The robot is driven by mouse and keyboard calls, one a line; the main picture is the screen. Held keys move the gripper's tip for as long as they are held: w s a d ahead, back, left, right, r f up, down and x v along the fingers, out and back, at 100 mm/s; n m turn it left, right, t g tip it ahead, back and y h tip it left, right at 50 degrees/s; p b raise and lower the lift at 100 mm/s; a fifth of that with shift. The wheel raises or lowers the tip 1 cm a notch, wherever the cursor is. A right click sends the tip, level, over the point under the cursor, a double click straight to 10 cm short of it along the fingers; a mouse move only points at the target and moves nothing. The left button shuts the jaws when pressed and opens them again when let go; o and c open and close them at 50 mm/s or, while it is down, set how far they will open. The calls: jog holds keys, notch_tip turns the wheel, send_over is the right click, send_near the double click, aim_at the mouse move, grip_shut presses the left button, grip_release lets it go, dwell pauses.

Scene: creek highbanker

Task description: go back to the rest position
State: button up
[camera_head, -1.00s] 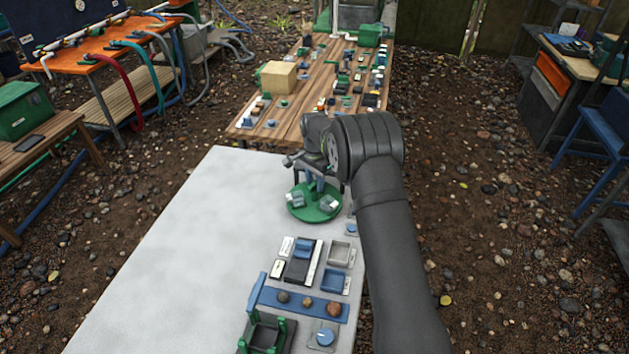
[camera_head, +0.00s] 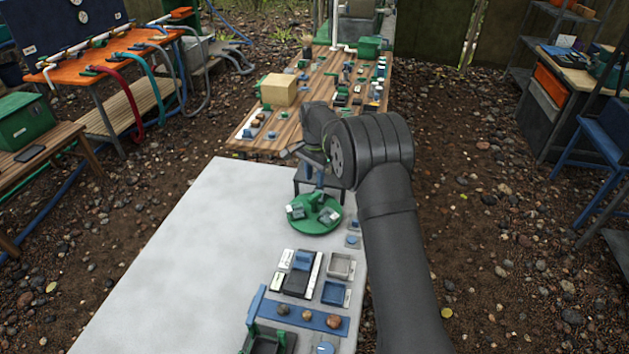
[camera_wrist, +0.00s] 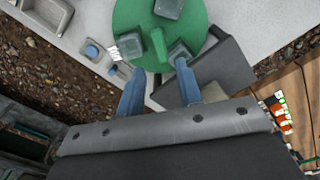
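My gripper (camera_head: 314,184) hangs above a round green turntable (camera_head: 316,227) on the pale table, its fingers partly hidden by my wrist in the head view. In the wrist view my gripper (camera_wrist: 160,67) shows two blue fingers spread apart with nothing held between them. The green turntable (camera_wrist: 130,20) lies beyond the fingertips, with a raised green handle (camera_wrist: 158,45) and small grey blocks on it. Whether a fingertip touches anything there is hard to tell, but the head view suggests a gap.
Near the table's right edge stand a grey tray (camera_head: 341,266), a blue tray (camera_head: 333,293) and a blue strip (camera_head: 263,307) with round stones. The pale table's left side (camera_head: 190,260) is clear. A wooden table (camera_head: 262,142) with a cardboard box (camera_head: 278,90) stands beyond.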

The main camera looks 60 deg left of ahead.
aim_at(314, 195)
jog(key=shift+f, duration=0.1)
notch_tip(314, 195, down, 7)
jog(key=shift+r, duration=0.2)
jog(key=shift+f, duration=0.15)
jog(key=shift+n, duration=1.3)
